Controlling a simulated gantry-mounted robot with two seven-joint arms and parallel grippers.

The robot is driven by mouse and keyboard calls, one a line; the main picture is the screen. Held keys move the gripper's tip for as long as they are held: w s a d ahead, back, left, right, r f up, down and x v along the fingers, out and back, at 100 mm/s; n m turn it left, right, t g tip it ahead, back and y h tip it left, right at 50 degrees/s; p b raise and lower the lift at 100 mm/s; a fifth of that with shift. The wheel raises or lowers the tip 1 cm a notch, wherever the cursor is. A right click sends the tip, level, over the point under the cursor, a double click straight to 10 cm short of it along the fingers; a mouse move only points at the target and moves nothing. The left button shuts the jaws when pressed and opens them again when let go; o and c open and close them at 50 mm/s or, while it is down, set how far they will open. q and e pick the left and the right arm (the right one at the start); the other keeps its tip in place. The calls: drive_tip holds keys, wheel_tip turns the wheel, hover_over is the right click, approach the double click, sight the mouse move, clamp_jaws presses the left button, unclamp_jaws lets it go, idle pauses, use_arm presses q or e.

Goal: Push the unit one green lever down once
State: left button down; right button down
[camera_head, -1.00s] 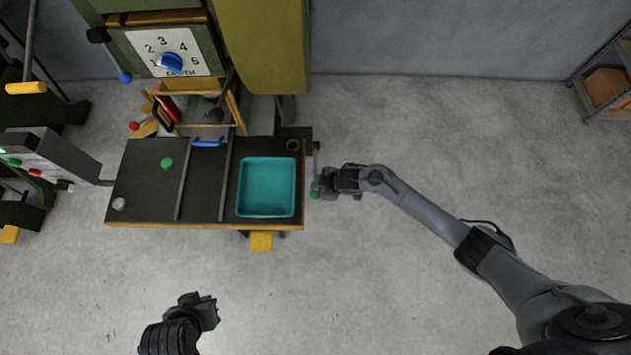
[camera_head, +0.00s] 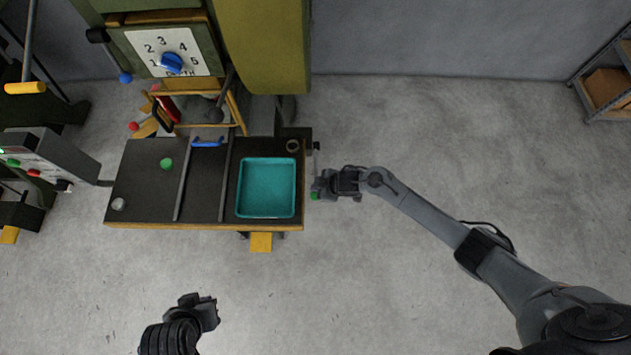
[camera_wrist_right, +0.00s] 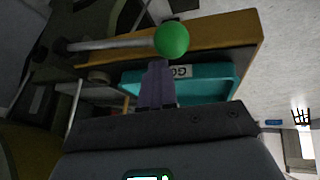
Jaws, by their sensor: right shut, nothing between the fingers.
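The green lever knob (camera_head: 314,196) is at the right side of the workbench in the head view, at the end of a thin grey rod. My right gripper (camera_head: 322,186) is right beside the knob, its fingers shut and empty. In the right wrist view the green knob (camera_wrist_right: 172,39) sits on its metal rod (camera_wrist_right: 115,43), just beyond the tips of my shut right gripper (camera_wrist_right: 157,66). I cannot tell whether they touch. My left gripper (camera_head: 198,305) is low in the head view, away from the bench; its finger opening is not clear.
A teal tray (camera_head: 266,216) lies on the dark bench top (camera_head: 150,207). A green button (camera_head: 167,163) and a blue handle (camera_head: 208,143) are on the bench. A numbered dial (camera_head: 172,63) stands behind. A control box (camera_head: 50,160) is at left. The floor at right is clear.

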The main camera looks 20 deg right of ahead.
drive_tip(key=shift+r, duration=0.15)
drive_tip(key=shift+w+d+r+p, duration=0.1)
drive_tip(key=shift+w+r+p, duration=0.05)
drive_tip(key=shift+r+p, duration=0.4)
drive_tip(key=shift+w+d+r+p, duration=0.1)
drive_tip(key=shift+w+r+p, duration=0.05)
drive_tip(key=shift+r+p, duration=0.4)
drive_tip(key=shift+w+d+r+p, duration=0.1)
drive_tip(key=shift+w+r+p, duration=0.2)
drive_tip(key=shift+r+p, duration=0.4)
drive_tip(key=shift+w+d+r+p, duration=0.1)
drive_tip(key=shift+w+r+p, duration=0.15)
drive_tip(key=shift+r+p, duration=0.4)
drive_tip(key=shift+r, duration=0.1)
drive_tip(key=r+p, duration=0.1)
drive_tip(key=w+r+p, duration=0.1)
drive_tip(key=r, duration=0.1)
drive_tip(key=r+p, duration=0.1)
drive_tip(key=shift+w+d+r, duration=0.3)
drive_tip(key=shift+r, duration=0.05)
